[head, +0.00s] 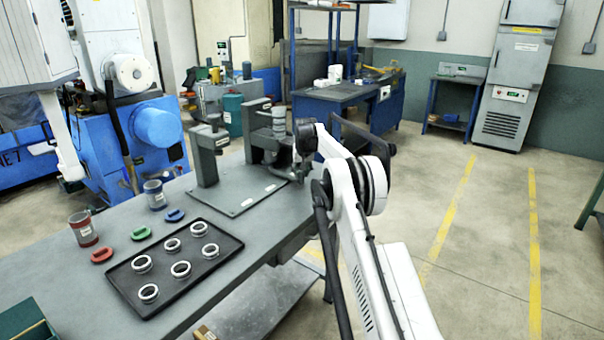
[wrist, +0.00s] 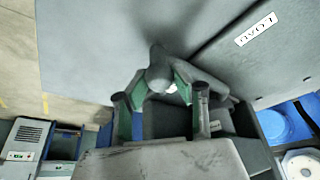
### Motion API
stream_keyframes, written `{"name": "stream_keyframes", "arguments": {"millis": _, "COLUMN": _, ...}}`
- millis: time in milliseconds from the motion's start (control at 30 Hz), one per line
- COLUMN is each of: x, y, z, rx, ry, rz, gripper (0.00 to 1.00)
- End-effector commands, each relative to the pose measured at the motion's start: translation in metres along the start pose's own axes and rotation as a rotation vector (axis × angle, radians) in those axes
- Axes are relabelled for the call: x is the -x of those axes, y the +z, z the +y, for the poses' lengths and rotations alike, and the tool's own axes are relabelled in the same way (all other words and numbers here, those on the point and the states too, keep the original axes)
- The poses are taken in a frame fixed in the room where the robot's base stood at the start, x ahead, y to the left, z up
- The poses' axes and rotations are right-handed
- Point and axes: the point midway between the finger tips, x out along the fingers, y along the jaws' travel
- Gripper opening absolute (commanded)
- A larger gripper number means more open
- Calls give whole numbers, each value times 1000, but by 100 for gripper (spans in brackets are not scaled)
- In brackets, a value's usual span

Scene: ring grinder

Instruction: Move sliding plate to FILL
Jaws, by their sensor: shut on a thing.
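The grinder fixture has a flat grey base plate (head: 232,190) on the bench, with two white labels. In the wrist view this plate (wrist: 230,62) shows a label reading LOAD. My gripper (wrist: 158,84), with green-lined fingers, is shut on a rounded grey knob (wrist: 158,72). The knob joins a grey piece running to the right; I cannot tell for sure that this piece is the sliding plate, and my gripper hides part of it. In the head view my gripper (head: 300,168) is at the fixture's right end, largely hidden by my arm. I cannot read FILL.
Upright grey posts (head: 206,150) stand on the fixture. A black tray (head: 180,262) with several rings lies at the front of the bench (head: 75,265). Red and blue cups (head: 83,229) and coloured oval pieces stand left of it. Open floor lies to the right.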

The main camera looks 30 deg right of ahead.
Motion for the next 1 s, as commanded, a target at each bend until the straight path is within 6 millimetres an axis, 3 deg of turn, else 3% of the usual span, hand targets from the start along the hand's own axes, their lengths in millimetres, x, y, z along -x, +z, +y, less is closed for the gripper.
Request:
{"name": "stream_keyframes", "arguments": {"millis": 167, "x": 1, "y": -3, "z": 3, "rx": -2, "ry": 3, "rz": 10, "gripper": 0}}
{"name": "stream_keyframes", "arguments": {"millis": 200, "x": 1, "y": -3, "z": 3, "rx": -2, "ry": 3, "rz": 10, "gripper": 26}}
{"name": "stream_keyframes", "arguments": {"millis": 367, "x": 1, "y": -2, "z": 3, "rx": -1, "ry": 2, "rz": 8, "gripper": 46}}
{"name": "stream_keyframes", "arguments": {"millis": 733, "x": 6, "y": -2, "z": 2, "rx": -1, "ry": 2, "rz": 5, "gripper": 46}}
{"name": "stream_keyframes", "arguments": {"millis": 1000, "x": 44, "y": -2, "z": 2, "rx": -1, "ry": 2, "rz": 5, "gripper": 46}}
